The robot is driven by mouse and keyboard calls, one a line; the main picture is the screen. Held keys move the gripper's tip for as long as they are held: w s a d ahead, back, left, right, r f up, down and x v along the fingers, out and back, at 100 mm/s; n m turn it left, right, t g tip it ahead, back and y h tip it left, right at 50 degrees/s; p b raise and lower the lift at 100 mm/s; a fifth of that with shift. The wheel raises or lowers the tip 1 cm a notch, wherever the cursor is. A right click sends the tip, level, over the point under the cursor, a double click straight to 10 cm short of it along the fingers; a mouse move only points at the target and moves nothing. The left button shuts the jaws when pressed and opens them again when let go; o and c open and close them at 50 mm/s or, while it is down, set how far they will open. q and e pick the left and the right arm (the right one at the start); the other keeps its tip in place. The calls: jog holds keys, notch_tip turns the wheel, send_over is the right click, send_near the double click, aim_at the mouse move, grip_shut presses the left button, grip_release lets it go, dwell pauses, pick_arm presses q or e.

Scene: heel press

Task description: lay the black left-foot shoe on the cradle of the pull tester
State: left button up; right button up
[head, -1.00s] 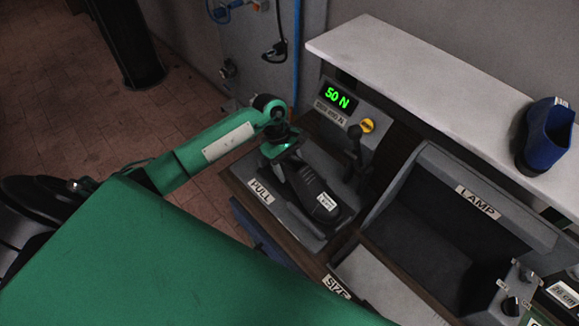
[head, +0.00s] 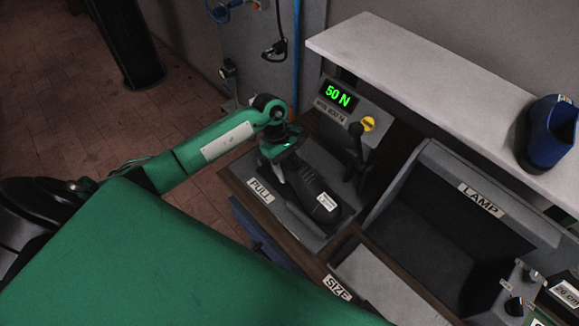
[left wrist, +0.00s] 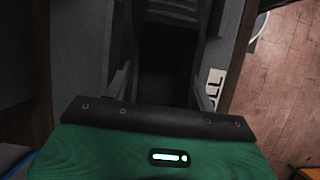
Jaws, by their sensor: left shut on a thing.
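The black shoe (head: 318,190) is at the grey pull tester, toe toward the lower right, with a white label on it. It lies over the tester's grey cradle plate (head: 310,236) by the PULL sign; I cannot tell whether it rests fully on it. My left gripper (head: 283,163) is shut on the shoe's heel end. In the left wrist view the dark shoe (left wrist: 168,65) runs away between the fingers of the gripper (left wrist: 165,92). The cradle under the shoe is mostly hidden. My right gripper is not in view.
A display (head: 337,96) reads 50 N above a lever with a yellow knob (head: 368,124). A white shelf (head: 430,85) holds a blue shoe (head: 551,133) at the back right. A dark LAMP bay (head: 420,235) and a SIZE plate (head: 375,285) lie to the right.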

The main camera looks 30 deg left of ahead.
pick_arm(q)
jog(key=o, duration=1.6)
